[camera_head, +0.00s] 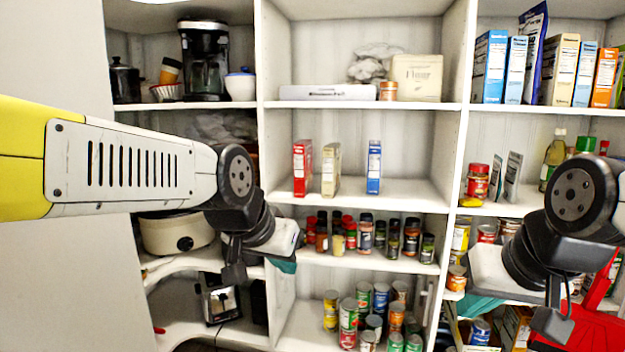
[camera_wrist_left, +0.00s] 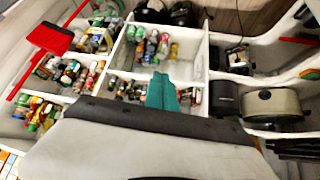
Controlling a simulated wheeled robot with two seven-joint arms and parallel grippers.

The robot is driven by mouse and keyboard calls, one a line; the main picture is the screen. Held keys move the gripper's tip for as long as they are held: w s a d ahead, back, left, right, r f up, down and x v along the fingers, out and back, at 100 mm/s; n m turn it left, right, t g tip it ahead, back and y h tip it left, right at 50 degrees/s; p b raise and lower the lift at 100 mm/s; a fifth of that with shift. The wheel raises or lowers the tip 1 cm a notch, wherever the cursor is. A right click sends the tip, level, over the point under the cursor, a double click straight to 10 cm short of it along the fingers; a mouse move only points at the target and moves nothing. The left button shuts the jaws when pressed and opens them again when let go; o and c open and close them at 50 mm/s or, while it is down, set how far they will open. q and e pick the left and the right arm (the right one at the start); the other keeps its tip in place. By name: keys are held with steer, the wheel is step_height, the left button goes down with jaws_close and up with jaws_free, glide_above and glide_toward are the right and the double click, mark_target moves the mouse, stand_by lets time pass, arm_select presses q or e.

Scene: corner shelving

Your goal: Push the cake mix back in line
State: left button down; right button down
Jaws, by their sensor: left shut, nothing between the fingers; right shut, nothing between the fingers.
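Three upright boxes stand spaced apart on the middle shelf (camera_head: 400,190) in the head view: a red box (camera_head: 302,168), a tan box (camera_head: 331,168) and a blue box (camera_head: 374,166). Their labels are too small to read, so I cannot tell which is the cake mix. The red and tan boxes come close to the shelf's front edge; the blue one is slightly further back. My left gripper (camera_head: 284,265), with teal fingers, is below and left of the boxes, apart from them. Its fingers are together and empty in the left wrist view (camera_wrist_left: 162,92). My right gripper (camera_head: 483,306) is lower right, shut and partly hidden by its wrist.
Spice jars (camera_head: 365,235) crowd the shelf below the boxes, and cans (camera_head: 365,310) fill the one beneath. A vertical divider (camera_head: 456,150) stands right of the boxes. A slow cooker (camera_head: 178,233) sits at left. Shelf room is free right of the blue box.

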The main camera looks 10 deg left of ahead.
arm_select(q)
steer(key=w+a+r+m+t+y, duration=0.1)
steer(key=w+a+m+t, duration=0.25)
steer(key=w, duration=0.65)
steer(key=w+a+m+t+y, duration=0.1)
steer(key=w+a+m+t, duration=0.2)
steer(key=w, duration=0.7)
steer(key=m+t+h, duration=0.1)
steer(key=m+t, duration=0.3)
steer(key=m, duration=0.6)
glide_toward(298, 184)
steer(key=w, duration=0.7)
steer(key=shift+d+r, duration=0.1)
steer(key=shift+d, duration=0.1)
